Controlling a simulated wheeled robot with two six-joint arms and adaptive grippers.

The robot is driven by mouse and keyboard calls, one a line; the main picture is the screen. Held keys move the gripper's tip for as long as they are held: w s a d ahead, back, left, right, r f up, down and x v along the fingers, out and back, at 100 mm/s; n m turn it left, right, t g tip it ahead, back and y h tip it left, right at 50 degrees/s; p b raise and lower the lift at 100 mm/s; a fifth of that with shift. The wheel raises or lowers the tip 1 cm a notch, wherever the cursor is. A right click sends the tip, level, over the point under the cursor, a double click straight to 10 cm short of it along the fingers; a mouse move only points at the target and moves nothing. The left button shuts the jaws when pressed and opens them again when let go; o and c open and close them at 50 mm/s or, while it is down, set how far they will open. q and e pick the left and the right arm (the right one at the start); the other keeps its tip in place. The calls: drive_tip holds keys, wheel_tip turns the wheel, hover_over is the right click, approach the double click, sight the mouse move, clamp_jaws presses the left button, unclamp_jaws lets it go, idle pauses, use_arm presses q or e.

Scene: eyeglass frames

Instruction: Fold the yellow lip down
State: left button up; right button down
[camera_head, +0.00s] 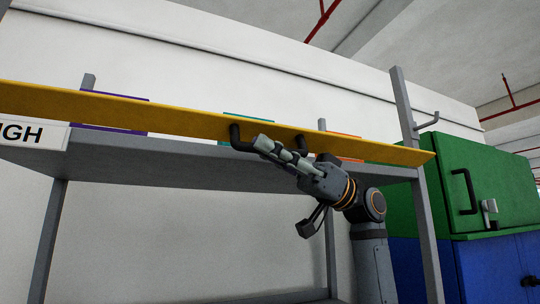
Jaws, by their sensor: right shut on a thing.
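The yellow lip (165,115) is a long board along the front edge of the grey shelf, standing up and slanting across the view. A black bar handle (236,137) sits on its front face near the middle. My right gripper (266,146) reaches in from the lower right and is shut on the handle. Its fingers hide part of the bar. My left gripper is not in view.
The grey shelf (110,165) has a label at its left and upright posts. Purple, teal and orange edges show behind the lip. A green and blue cabinet (485,185) stands at the right. Below the shelf is open room.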

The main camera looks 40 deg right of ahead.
drive_tip(key=shift+w+d+f+n+g+b, duration=0.2)
drive_tip(key=shift+n+g, duration=0.25)
drive_tip(key=shift+n, duration=0.4)
drive_tip(key=shift+w+a+f+n+g+b, duration=0.15)
drive_tip(key=shift+f+n+g, duration=0.3)
drive_tip(key=shift+n, duration=0.35)
drive_tip(key=shift+w+d+f+n+g+b, duration=0.15)
drive_tip(key=shift+n+g, duration=0.35)
drive_tip(key=shift+n, duration=0.35)
drive_tip(key=shift+a, duration=0.1)
drive_tip(key=c, duration=1.3)
unclamp_jaws()
drive_tip(key=shift+c, duration=0.2)
drive_tip(key=v, duration=1.2)
drive_tip(key=shift+r, duration=0.1)
